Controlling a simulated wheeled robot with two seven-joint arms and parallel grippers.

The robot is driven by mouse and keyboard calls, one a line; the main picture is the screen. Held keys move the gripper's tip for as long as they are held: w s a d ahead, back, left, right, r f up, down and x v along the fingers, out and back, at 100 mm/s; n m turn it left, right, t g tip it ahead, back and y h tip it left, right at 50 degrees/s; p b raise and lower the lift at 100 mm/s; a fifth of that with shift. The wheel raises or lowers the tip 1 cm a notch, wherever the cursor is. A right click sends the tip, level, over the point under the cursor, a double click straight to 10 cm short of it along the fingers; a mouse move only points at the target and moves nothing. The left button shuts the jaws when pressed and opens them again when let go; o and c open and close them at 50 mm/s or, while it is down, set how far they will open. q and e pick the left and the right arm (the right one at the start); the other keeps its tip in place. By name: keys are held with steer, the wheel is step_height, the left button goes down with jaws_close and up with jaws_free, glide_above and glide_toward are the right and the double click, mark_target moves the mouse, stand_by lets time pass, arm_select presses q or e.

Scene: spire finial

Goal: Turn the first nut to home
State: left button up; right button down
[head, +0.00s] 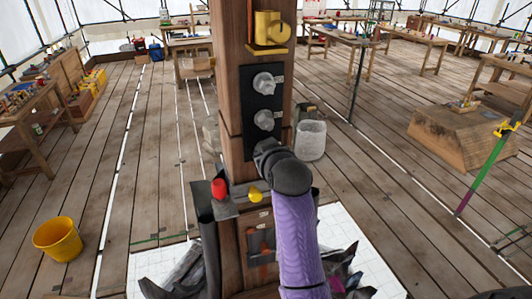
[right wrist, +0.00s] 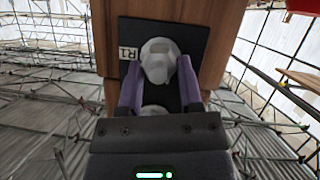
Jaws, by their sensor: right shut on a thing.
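A black plate (head: 251,100) is fixed upright on the wooden post. Two grey nuts show on it in the head view, an upper one (head: 263,83) and a middle one (head: 264,120). My right gripper (head: 265,150) is at the plate's lower end and hides what is there. In the right wrist view, a pale nut (right wrist: 158,60) with an R1 label (right wrist: 129,53) sits between the purple fingers of my right gripper (right wrist: 159,72), which are shut on it. Another nut (right wrist: 155,109) is partly hidden behind the gripper body. My left gripper is not in view.
A yellow fitting (head: 268,30) is on the post above the plate. A red piece (head: 219,188) and a yellow piece (head: 255,195) sit on the ledge below. A whitish bin (head: 311,140) stands right of the post. A yellow bucket (head: 58,239) stands at left on open floor.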

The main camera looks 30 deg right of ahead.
steer(key=shift+s+d+f+m+t+y, duration=0.1)
steer(key=shift+m+t+y, duration=0.05)
steer(key=shift+m+y, duration=0.5)
steer(key=shift+w+d+f+m+t+y, duration=0.15)
steer(key=shift+m+y, duration=0.25)
steer(key=shift+m, duration=0.5)
steer(key=shift+s+r+m+t+y, duration=0.1)
steer(key=shift+s+m+t+y, duration=0.1)
steer(key=shift+m+y, duration=0.45)
steer(key=shift+f, duration=0.1)
steer(key=shift+c, duration=1.3)
jaws_free()
steer(key=b+v, duration=0.1)
steer(key=v, duration=0.8)
steer(key=shift+s+r+b, duration=0.25)
steer(key=shift+s+b, duration=0.05)
steer(key=shift+s, duration=0.05)
